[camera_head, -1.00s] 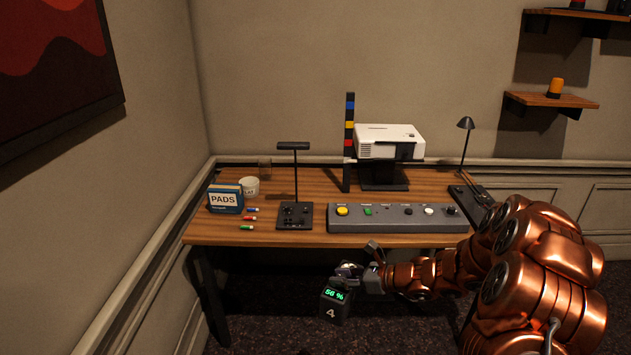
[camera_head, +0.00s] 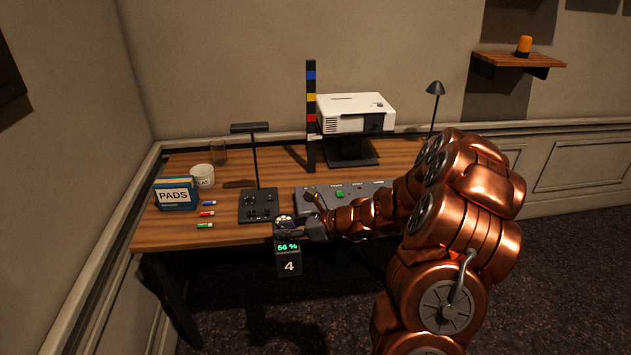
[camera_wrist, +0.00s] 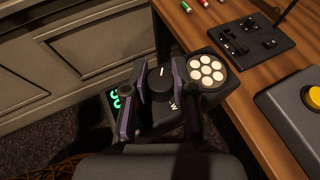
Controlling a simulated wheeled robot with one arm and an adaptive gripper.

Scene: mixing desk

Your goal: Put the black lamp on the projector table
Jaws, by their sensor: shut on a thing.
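The black lamp (camera_head: 289,267) is a small dark box with a green "56 %" display and a white "4" on its front. In the wrist view, its top shows a black knob and a round cluster of white lights (camera_wrist: 207,73). My gripper (camera_wrist: 161,66) has its fingers on both sides of the knob part and is shut on the lamp. In the head view my gripper (camera_head: 301,227) holds the lamp upright at the front edge of the projector table (camera_head: 190,237). The white projector (camera_head: 355,113) stands on a black stand at the table's back.
A desk lamp with panel (camera_head: 258,205), a grey button console (camera_head: 335,194), a PADS box (camera_head: 176,194), a white cup (camera_head: 202,176), a glass and small coloured markers occupy the tabletop. Bare wood shows at the front left. A wall shelf (camera_head: 520,60) is at right.

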